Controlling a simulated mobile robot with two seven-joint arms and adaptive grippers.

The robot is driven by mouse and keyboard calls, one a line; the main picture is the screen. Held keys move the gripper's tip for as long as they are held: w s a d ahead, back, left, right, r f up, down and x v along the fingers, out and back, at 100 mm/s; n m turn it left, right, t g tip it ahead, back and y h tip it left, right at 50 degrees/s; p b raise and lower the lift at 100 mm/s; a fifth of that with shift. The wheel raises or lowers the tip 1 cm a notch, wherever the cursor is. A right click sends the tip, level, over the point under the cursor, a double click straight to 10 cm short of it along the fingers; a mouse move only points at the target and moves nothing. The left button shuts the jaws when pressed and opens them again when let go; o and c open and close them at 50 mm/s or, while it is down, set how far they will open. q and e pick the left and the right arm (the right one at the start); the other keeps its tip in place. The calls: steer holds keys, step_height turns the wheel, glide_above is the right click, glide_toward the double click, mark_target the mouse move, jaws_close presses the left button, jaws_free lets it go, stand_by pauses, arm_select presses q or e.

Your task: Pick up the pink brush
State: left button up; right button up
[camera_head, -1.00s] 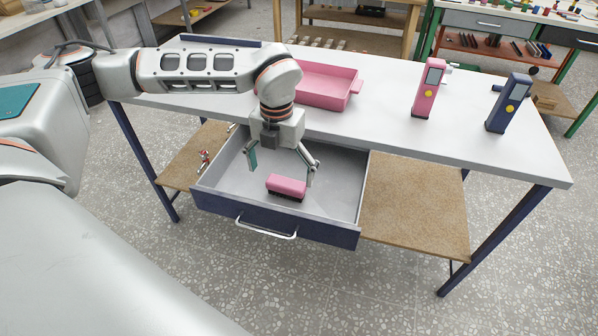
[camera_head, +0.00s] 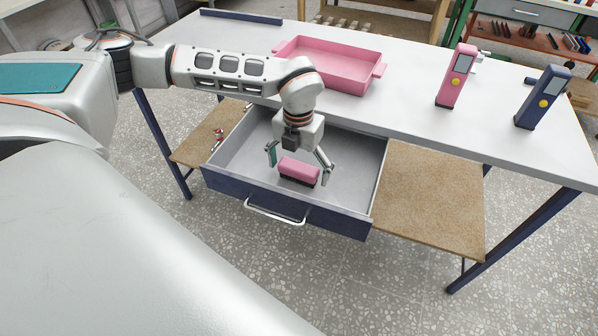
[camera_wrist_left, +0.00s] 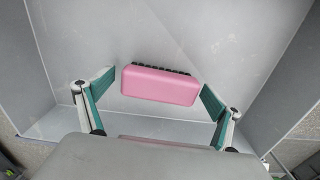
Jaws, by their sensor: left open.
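The pink brush (camera_head: 299,170) has a pink block body and dark bristles. It lies in the open drawer (camera_head: 350,203), near its front wall. In the left wrist view the brush (camera_wrist_left: 160,84) lies between the two green-padded fingers, with dark bristles along its far edge and a gap at each end. My left gripper (camera_head: 299,170) is open over the brush, one finger to each side; it also shows in the left wrist view (camera_wrist_left: 157,88). I cannot tell how far the fingertips are above the drawer floor. My right gripper is not in view.
A pink tray (camera_head: 350,83) stands on the white table (camera_head: 405,112) behind the drawer. A pink handheld device (camera_head: 456,78) and a dark blue one (camera_head: 540,98) stand at the right. A brown lower shelf (camera_head: 430,205) lies right of the drawer. The drawer walls surround my gripper.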

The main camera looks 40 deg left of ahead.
arm_select(q)
steer(key=shift+r, duration=0.1)
steer(key=c, duration=1.2)
